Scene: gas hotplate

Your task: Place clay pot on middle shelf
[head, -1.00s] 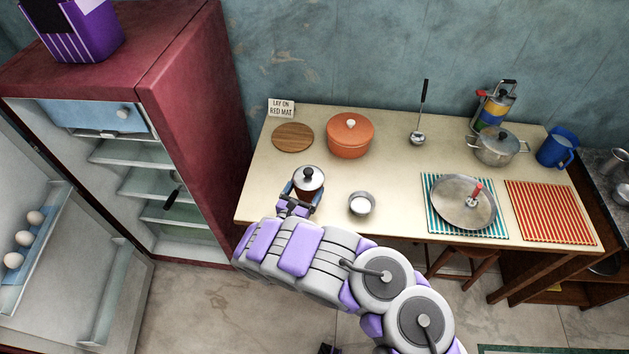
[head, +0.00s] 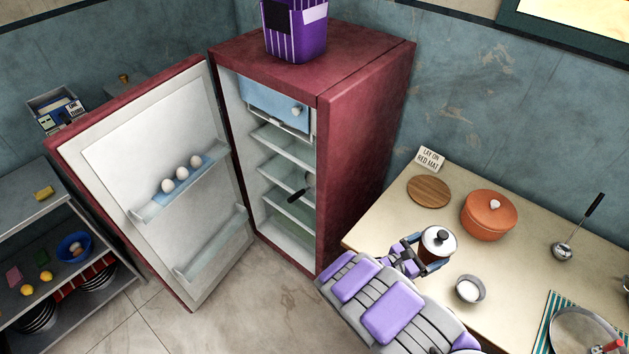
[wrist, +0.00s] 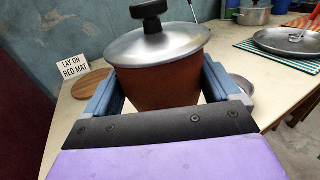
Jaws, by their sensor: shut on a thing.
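The clay pot (head: 436,256) is a small brown pot with a silver lid and black knob. My gripper (head: 422,254) is shut on it at the left edge of the table; in the wrist view the pot (wrist: 160,86) stands upright between the two blue fingers. I cannot tell whether its base touches the table. The red fridge (head: 370,140) stands open to the left, with several glass shelves; the middle shelf (head: 284,171) has a dark-handled thing on or near it.
The open fridge door (head: 150,140) holds eggs (head: 182,173) on its rack. On the table are an orange pot (head: 487,217), a wooden board (head: 428,191), a sign (head: 431,159), a small bowl (head: 470,289) and a ladle (head: 563,251). Floor shows before the fridge.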

